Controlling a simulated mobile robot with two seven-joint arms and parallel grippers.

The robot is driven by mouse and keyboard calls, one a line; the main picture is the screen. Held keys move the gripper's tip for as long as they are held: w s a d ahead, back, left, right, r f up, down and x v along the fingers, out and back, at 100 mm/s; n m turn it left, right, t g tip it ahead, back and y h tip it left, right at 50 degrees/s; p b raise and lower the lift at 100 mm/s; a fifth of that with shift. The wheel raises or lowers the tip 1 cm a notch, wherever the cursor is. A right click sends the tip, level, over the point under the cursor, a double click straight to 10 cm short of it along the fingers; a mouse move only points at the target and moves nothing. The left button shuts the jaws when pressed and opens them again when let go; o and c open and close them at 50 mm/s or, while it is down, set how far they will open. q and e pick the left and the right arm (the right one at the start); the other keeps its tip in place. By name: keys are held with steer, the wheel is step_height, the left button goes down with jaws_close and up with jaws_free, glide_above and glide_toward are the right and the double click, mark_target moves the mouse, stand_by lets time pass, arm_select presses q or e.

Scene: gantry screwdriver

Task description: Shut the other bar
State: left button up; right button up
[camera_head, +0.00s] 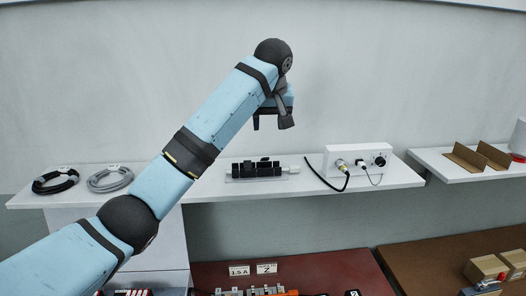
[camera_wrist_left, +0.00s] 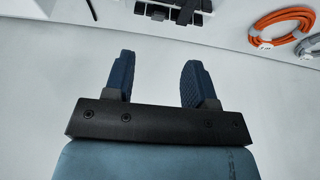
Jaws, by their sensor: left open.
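A small fixture with black blocks (camera_head: 257,169) and a pale cylinder at its right end sits on a clear plate on the white shelf. Part of a black and white fixture also shows at the top edge of the left wrist view (camera_wrist_left: 172,14), cut off by the frame. Which bars stand open or shut is too small to tell. My left gripper (camera_head: 270,122) hangs above the fixture, apart from it. Its two blue fingers stand apart and empty in the left wrist view (camera_wrist_left: 151,75). My right gripper is not in view.
On the white shelf (camera_head: 215,189) are a black cable coil (camera_head: 55,181), a grey coil (camera_head: 110,179) and a white box with a knob and cables (camera_head: 355,157). The left wrist view shows an orange coil (camera_wrist_left: 282,27). Brown angled pieces (camera_head: 477,158) stand on the right shelf.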

mark_target(265, 159)
arm_select(q)
steer(key=p+x, duration=0.2)
steer(key=x, duration=1)
steer(key=shift+a+p, duration=0.1)
steer(key=shift+p, duration=0.2)
steer(key=shift+w+f, duration=0.25)
steer(key=shift+f, duration=0.2)
